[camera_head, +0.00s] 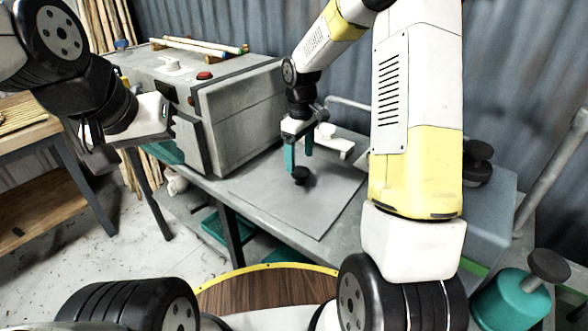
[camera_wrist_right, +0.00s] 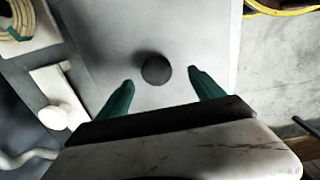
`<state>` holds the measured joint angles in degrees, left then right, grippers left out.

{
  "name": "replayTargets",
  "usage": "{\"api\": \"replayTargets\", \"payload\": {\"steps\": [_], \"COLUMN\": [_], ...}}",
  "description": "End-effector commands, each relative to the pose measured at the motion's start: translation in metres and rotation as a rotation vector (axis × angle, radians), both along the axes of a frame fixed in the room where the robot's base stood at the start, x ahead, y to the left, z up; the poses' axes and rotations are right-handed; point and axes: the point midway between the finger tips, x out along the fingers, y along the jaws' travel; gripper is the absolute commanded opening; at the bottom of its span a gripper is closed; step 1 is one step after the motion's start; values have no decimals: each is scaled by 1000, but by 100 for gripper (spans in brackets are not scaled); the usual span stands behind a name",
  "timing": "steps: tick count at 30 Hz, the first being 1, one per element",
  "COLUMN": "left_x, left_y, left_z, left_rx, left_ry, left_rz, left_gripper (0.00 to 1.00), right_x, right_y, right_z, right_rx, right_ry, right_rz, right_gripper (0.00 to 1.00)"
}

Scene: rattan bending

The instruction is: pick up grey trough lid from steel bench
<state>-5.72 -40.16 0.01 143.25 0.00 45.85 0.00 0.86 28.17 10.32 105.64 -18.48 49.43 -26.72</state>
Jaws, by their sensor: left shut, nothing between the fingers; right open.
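The grey trough lid (camera_head: 322,205) is a flat, pale sheet lying on the steel bench (camera_head: 352,226). A round black knob (camera_head: 300,175) stands on it. In the right wrist view the lid (camera_wrist_right: 195,35) fills the upper middle, with the knob (camera_wrist_right: 157,70) near its centre. My right gripper (camera_head: 299,163) points down at the knob, its teal fingers open. In the wrist view the fingertips lie on either side of the knob with gaps; whether they are level with it I cannot tell. My left gripper (camera_head: 98,158) is shut and empty, away at the left.
A grey box machine (camera_head: 232,110) with a red button stands left of the lid, with canes on top. A white fitting with a round knob (camera_head: 328,131) sits behind the lid. A teal container (camera_head: 505,300) is at lower right. A wooden table (camera_head: 25,135) stands at left.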

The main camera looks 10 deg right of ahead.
Motion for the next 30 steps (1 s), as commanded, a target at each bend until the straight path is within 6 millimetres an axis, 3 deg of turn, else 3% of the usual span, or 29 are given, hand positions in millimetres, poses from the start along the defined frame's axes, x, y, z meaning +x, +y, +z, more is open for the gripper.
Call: {"api": "replayTargets", "payload": {"steps": [15, 23, 24, 30], "left_x": [0, 0, 0, 0], "left_y": [0, 0, 0, 0], "left_z": [0, 0, 0, 0], "left_rx": [0, 0, 0, 0], "left_ry": [1, 1, 1, 1], "left_rz": [0, 0, 0, 0], "left_gripper": [0, 0, 0, 0], "right_x": [6, 6, 6, 6], "right_y": [-4, -4, -4, -4], "right_z": [-66, -70, -70, -69], "right_rx": [-1, 1, 1, 1], "right_ry": [2, -1, -1, -1], "right_rz": [-2, -2, -2, -2], "right_gripper": [77, 77, 75, 36]}}
